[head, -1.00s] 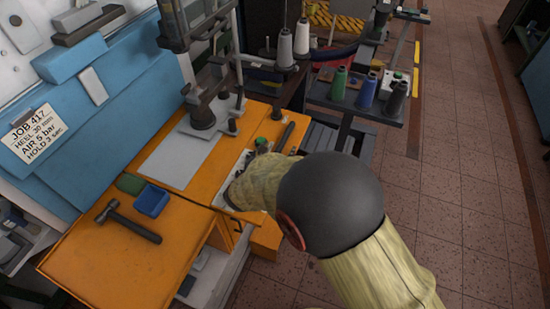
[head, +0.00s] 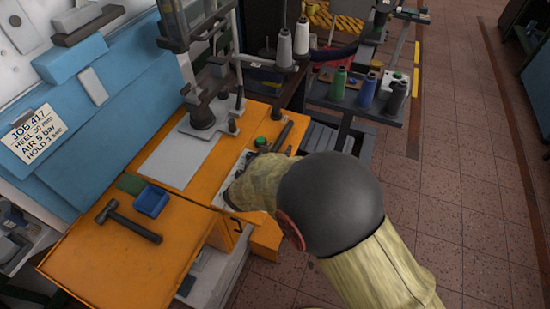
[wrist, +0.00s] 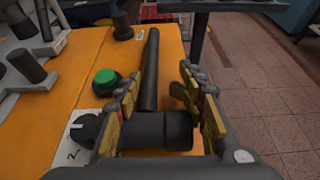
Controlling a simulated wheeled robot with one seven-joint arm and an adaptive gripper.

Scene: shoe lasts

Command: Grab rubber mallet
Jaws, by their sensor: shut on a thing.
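The rubber mallet (wrist: 156,132) lies on the orange bench top in the wrist view, with a thick black head and a long dark handle (wrist: 151,70) pointing away. My gripper (wrist: 158,108) has its yellow-padded fingers at the two ends of the head and is shut on it. In the head view part of the mallet's handle (head: 283,136) shows beyond my arm. My fingers and the mallet's head are hidden there behind the arm.
A green button (wrist: 105,82) and a dark knob (wrist: 86,128) stand close left of the mallet. A press (head: 205,100) stands behind. Open floor lies right.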

